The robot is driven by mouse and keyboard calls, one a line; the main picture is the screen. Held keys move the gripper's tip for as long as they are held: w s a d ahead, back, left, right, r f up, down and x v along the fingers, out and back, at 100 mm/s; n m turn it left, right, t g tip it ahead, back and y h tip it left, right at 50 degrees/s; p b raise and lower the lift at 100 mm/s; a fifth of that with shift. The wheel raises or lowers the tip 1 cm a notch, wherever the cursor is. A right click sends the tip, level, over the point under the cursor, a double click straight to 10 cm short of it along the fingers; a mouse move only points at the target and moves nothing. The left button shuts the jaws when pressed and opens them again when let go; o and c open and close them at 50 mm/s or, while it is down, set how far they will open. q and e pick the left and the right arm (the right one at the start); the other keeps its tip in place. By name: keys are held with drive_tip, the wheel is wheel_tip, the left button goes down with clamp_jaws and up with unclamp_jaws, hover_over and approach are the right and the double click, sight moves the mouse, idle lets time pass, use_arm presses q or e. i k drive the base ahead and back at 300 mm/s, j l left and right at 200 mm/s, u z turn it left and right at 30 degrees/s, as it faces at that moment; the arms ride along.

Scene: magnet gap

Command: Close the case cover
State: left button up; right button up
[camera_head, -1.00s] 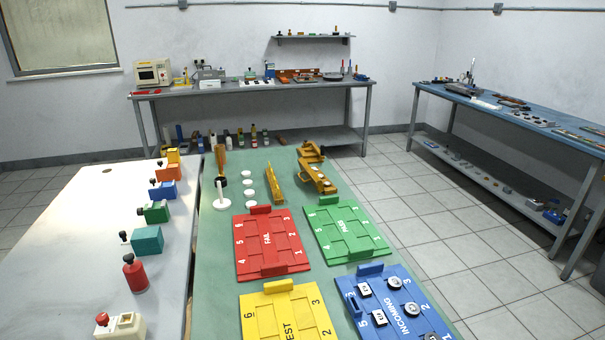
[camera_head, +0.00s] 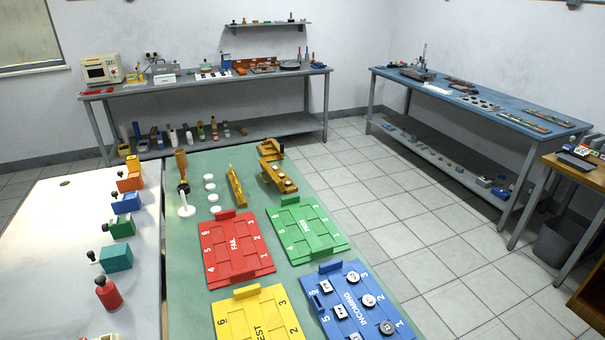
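I cannot make out a case or a case cover with certainty in the head view. Neither of my grippers shows. On the green-topped table in front lie a blue INCOMING tray (camera_head: 318,331), a red FAIL tray (camera_head: 219,263), a green PASS tray (camera_head: 323,232) and a yellow TEST tray (camera_head: 237,321). The blue tray holds several small square and round pieces. Beyond them is a yellow-brown fixture (camera_head: 271,173) with round pieces on it, beside a slim yellow holder (camera_head: 236,187).
A white table (camera_head: 45,235) with several coloured bottles and blocks adjoins on the left. A grey bench (camera_head: 200,87) stands at the back wall, a blue-topped bench (camera_head: 480,97) at the right. A wooden desk (camera_head: 575,168) is far right. Tiled floor (camera_head: 430,230) between is clear.

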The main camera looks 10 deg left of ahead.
sight(274, 179)
drive_tip(key=l+z, duration=0.35)
drive_tip(key=i+l+z, duration=0.1)
drive_tip(key=l+z, duration=0.25)
drive_tip(key=i+l+z, duration=0.15)
drive_tip(key=l+z, duration=0.25)
drive_tip(key=i+l+z, duration=0.1)
drive_tip(key=i+l, duration=0.65)
drive_tip(key=i, duration=0.2)
drive_tip(key=i+l+z, duration=0.15)
drive_tip(key=i+l, duration=0.2)
drive_tip(key=i+j+u, duration=0.15)
drive_tip(key=i+u, duration=0.55)
drive_tip(key=u, duration=0.15)
drive_tip(key=i+u, duration=0.4)
drive_tip(key=i+l+u, duration=0.25)
drive_tip(key=u, duration=0.2)
drive_tip(key=i+j+u, duration=0.1)
drive_tip(key=i+u, duration=0.7)
drive_tip(key=i+l+u, duration=0.25)
drive_tip(key=i+u, duration=0.15)
drive_tip(key=i+l+u, duration=0.35)
